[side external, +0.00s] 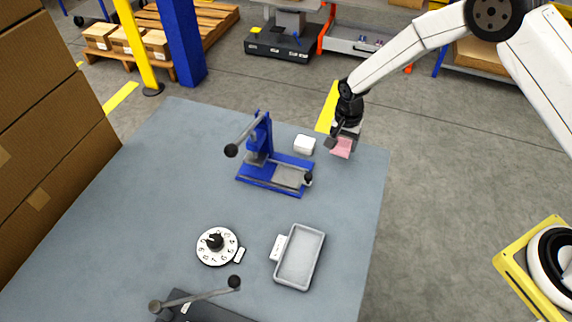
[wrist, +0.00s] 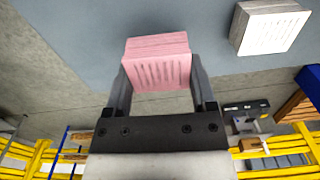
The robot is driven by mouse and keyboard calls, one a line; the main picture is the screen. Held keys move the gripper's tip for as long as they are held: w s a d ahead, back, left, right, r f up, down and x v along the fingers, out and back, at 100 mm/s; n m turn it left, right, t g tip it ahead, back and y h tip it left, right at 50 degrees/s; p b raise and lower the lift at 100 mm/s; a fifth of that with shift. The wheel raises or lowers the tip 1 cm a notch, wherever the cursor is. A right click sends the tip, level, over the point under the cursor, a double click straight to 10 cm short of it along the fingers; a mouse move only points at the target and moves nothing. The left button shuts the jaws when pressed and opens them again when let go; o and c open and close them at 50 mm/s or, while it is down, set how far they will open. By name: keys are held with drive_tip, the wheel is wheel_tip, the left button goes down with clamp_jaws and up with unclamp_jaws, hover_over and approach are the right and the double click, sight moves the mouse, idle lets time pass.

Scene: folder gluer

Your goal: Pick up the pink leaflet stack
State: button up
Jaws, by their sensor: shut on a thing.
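The pink leaflet stack (wrist: 158,64) sits between the two fingers of my gripper (wrist: 160,80) in the wrist view, with a finger against each side. Dark lines of print show on its face. In the side view the pink stack (side external: 341,148) shows below my gripper (side external: 343,137), near the far right corner of the grey-blue table (side external: 190,140). My gripper is shut on the stack. I cannot tell whether the stack touches the table or hangs just above it.
A white leaflet stack (side external: 305,145) lies left of my gripper. A blue lever press (side external: 270,175) stands beside it. A numbered dial (side external: 217,245), a grey tray (side external: 300,257) and a dark lever tool (side external: 195,308) are nearer the front. Stacked cartons (side external: 45,130) stand at left.

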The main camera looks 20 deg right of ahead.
drive_tip(key=s+d+r, duration=0.1)
drive_tip(key=s+r, duration=0.9)
drive_tip(key=s, duration=0.4)
drive_tip(key=shift+d, duration=0.4)
drive_tip(key=shift+w, duration=0.15)
drive_tip(key=n, duration=0.1)
hover_over(289, 175)
wheel_tip(289, 175, down, 5)
drive_tip(key=shift+f, duration=0.1)
idle(0.3)
drive_tip(key=shift+f, duration=0.15)
drive_tip(key=shift+f, duration=2.8)
